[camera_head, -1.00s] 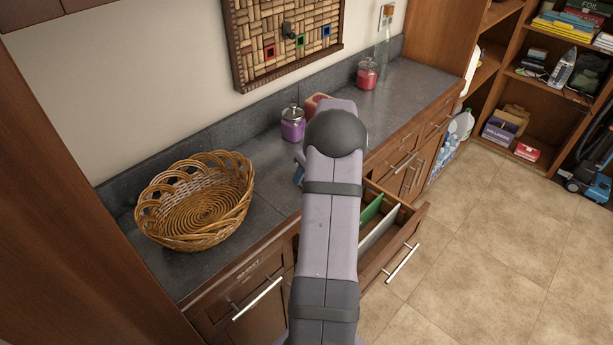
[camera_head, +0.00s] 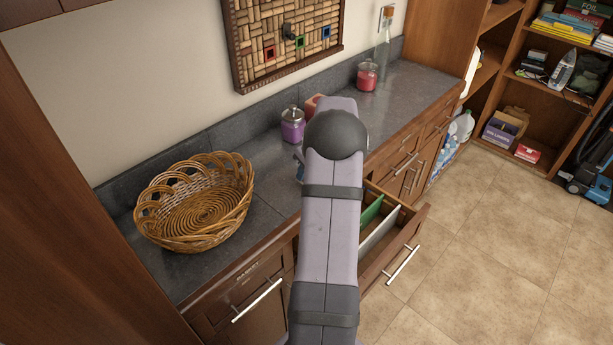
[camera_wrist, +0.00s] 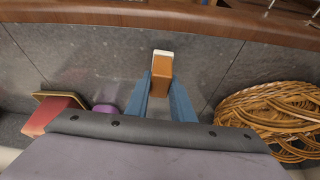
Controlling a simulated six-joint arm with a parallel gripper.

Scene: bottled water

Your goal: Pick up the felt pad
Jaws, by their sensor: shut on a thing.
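My gripper (camera_wrist: 160,90) has blue fingers and is shut on a small orange-brown block with a white end, which looks to be the felt pad (camera_wrist: 161,74). The pad sticks out past the fingertips, with the grey counter behind it in the wrist view. I cannot tell whether it touches the counter. In the head view my arm hides the pad and most of the gripper.
A wicker basket (camera_head: 195,203) stands on the grey counter (camera_head: 268,160). A purple jar (camera_head: 292,125), a reddish block (camera_head: 315,103) and a red jar (camera_head: 367,75) stand farther along it. An open drawer (camera_head: 408,232) juts out below the counter, right of my arm.

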